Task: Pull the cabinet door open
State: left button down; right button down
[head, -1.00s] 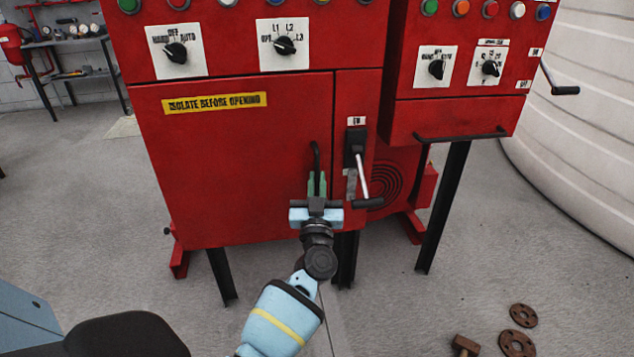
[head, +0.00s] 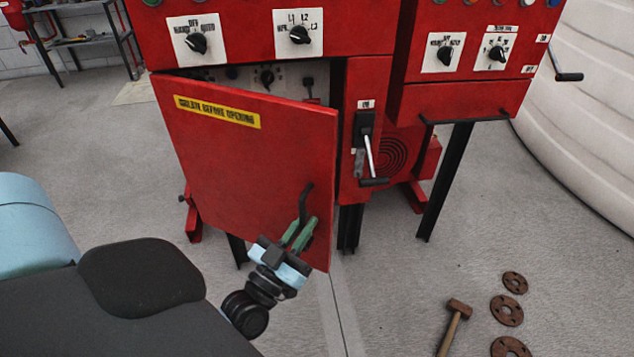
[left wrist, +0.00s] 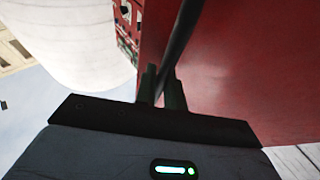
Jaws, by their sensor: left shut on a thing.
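The red cabinet door (head: 240,165) with a yellow "isolate before opening" label stands partly open in the head view. It is hinged on its left side, and its right edge is swung out toward me. My left gripper (head: 301,232) is shut on the black door handle (head: 305,203) near the door's lower right. In the left wrist view the handle (left wrist: 182,40) runs up from between the two fingers (left wrist: 162,90), with the red door face (left wrist: 245,70) beside it. My right gripper is not in view.
Inside the gap above the door, a panel with knobs (head: 267,78) shows. A lever switch (head: 367,145) is on the narrow panel right of the opening. A hammer (head: 455,322) and rusty flanges (head: 507,310) lie on the floor at lower right. A white tank (head: 590,110) stands at right.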

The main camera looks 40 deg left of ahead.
pick_arm(q)
jog(key=s+a+m+g+h+p, duration=0.1)
jog(key=s+a+m+g+h, duration=0.1)
jog(key=s+h, duration=0.4)
jog(key=s+a+m+g+h+p, duration=0.1)
jog(key=s+h, duration=0.5)
jog(key=s, duration=0.7)
jog(key=s+a+m+g+h+p, duration=0.1)
jog(key=s+a+m+g+h, duration=0.2)
jog(key=s, duration=0.7)
jog(key=shift+a+m+g+h, duration=0.4)
jog(key=shift+a+m+h, duration=0.95)
jog(key=shift+m, duration=0.65)
jog(key=shift+s+d, duration=0.1)
jog(key=shift+f, duration=0.1)
jog(key=c, duration=1.5)
grip_release()
